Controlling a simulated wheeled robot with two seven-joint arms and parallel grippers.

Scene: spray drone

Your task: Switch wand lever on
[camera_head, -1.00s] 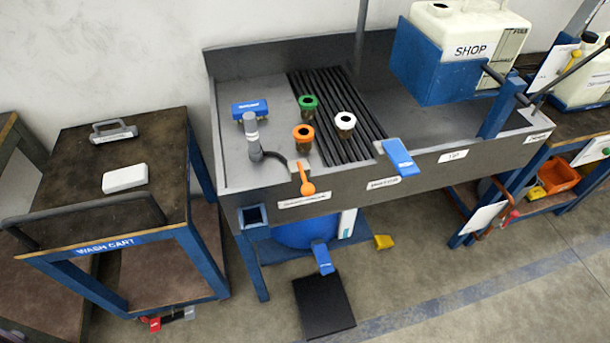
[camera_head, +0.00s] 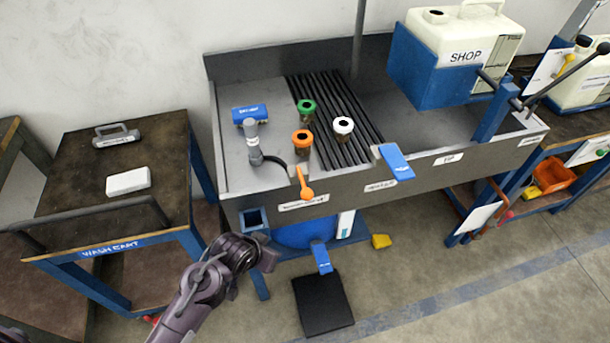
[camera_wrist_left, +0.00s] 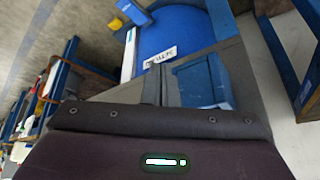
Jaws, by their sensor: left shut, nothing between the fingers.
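An orange lever (camera_head: 305,184) with a round end hangs on the front edge of the grey wash bench (camera_head: 236,196), over a white label (camera_head: 303,202) too blurred to read. A grey wand-like handle (camera_head: 252,140) with a dark hose stands on the bench just behind it. My left gripper (camera_head: 268,259) is shut and empty, in front of the bench, below and left of the lever and apart from it. In the left wrist view, its dark body fills the bottom, facing a blue drum (camera_wrist_left: 180,38) under the bench. My right gripper is not in view.
Green (camera_head: 306,106), orange (camera_head: 302,137) and white (camera_head: 343,126) ringed fittings stand on the bench. A blue paddle (camera_head: 396,161) juts from its front edge. The wash cart (camera_head: 115,246) stands left. A black foot pedal plate (camera_head: 322,303) lies on the floor.

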